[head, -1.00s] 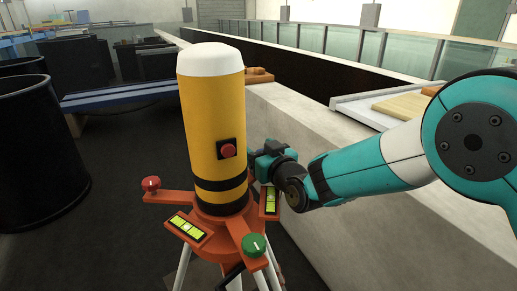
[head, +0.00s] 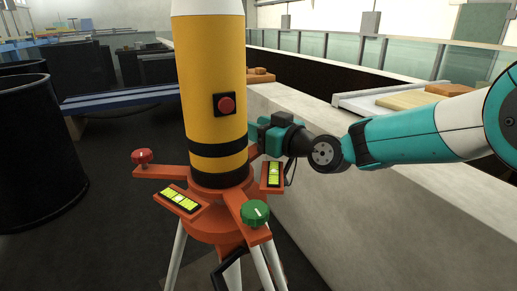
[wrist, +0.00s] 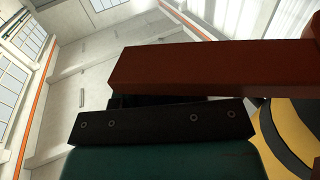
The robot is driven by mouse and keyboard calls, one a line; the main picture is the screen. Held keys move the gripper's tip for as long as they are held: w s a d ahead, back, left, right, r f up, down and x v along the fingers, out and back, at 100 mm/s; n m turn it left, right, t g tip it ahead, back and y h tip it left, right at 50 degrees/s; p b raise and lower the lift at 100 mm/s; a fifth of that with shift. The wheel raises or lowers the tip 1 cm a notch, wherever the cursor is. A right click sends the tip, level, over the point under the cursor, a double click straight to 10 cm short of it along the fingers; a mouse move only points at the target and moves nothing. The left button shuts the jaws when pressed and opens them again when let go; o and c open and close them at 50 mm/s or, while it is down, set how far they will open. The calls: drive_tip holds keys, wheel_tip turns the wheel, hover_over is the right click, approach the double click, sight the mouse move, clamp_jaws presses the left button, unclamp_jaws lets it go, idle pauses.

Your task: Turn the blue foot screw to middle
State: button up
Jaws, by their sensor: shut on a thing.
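A yellow instrument with black bands (head: 212,85) stands on an orange three-armed base (head: 212,222). The red foot screw (head: 141,156) is on the left arm and the green foot screw (head: 256,213) on the front arm. The blue foot screw is hidden behind the instrument. My gripper (head: 275,135) reaches behind the instrument's right side at the far arm; its fingertips are hidden there. In the wrist view my black finger (wrist: 160,122) is just below an orange arm (wrist: 210,68). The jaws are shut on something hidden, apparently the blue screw.
Two yellow-green bubble vials lie on the base, one at left (head: 180,200) and one at right (head: 274,174); their exact bubble positions are hard to read. A pale wall (head: 400,180) runs close along the right. A black drum (head: 40,140) stands at left.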

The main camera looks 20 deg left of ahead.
drive_tip(key=n+g+b, duration=0.1)
drive_tip(key=g, duration=0.1)
drive_tip(key=n+g, duration=0.2)
drive_tip(key=n+g+y+b, duration=0.1)
drive_tip(key=g, duration=0.1)
drive_tip(key=shift+s+g+b, duration=0.25)
drive_tip(key=shift+g+b, duration=0.05)
drive_tip(key=shift+g, duration=0.1)
drive_tip(key=shift+s+n+g+p, duration=0.1)
drive_tip(key=shift+n+g+p, duration=0.3)
drive_tip(key=shift+n+g, duration=0.35)
drive_tip(key=shift+s+n+g, duration=0.1)
drive_tip(key=shift+n+g, duration=0.15)
drive_tip(key=shift+g, duration=0.2)
drive_tip(key=o, duration=0.9)
drive_tip(key=shift+o, duration=0.2)
